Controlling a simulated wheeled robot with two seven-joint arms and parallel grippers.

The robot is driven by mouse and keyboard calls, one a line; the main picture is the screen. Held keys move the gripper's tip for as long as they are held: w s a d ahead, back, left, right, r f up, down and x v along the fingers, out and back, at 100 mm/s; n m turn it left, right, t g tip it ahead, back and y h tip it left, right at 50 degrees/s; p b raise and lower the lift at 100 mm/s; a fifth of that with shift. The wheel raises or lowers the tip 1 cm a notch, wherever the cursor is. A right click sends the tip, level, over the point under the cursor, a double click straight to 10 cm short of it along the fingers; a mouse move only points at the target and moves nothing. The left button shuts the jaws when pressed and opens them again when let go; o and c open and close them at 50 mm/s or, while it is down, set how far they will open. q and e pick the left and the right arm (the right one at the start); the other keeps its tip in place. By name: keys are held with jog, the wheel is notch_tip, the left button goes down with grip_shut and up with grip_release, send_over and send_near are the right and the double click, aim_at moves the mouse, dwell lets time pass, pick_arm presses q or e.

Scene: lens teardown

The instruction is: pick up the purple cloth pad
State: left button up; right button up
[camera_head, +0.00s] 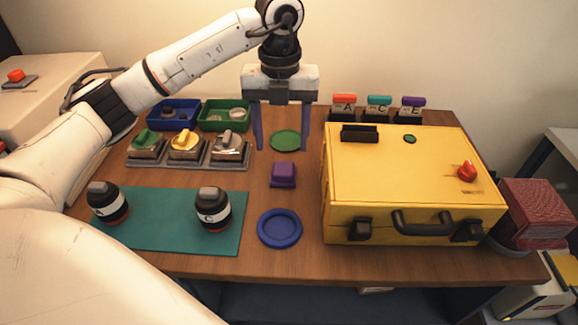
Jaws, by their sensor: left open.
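The purple cloth pad (283,174) is a small purple block that sits on the brown table between the green disc and the blue dish. My left gripper (281,148) is open and empty, pointing down. Its two purple-grey fingers straddle the green disc in the picture, behind and above the pad. The gap between the fingers looks wider than the pad. The fingers do not appear to touch the pad. My right gripper does not show.
A large yellow case (390,170) stands close to the right. A blue dish (279,228) lies in front, a green disc (285,140) behind. Metal blocks with coloured knobs (185,147) stand left. Lenses A (107,203) and C (212,209) stand on a teal mat (160,234).

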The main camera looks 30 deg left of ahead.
aim_at(283, 168)
pick_arm(q)
jog(key=shift+d+f+p, duration=0.1)
jog(key=shift+f+p, duration=0.25)
jog(key=shift+f, duration=3.1)
jog(key=shift+w, duration=0.1)
jog(key=c, duration=1.2)
notch_tip(283, 168, up, 10)
jog(key=shift+r, duration=0.1)
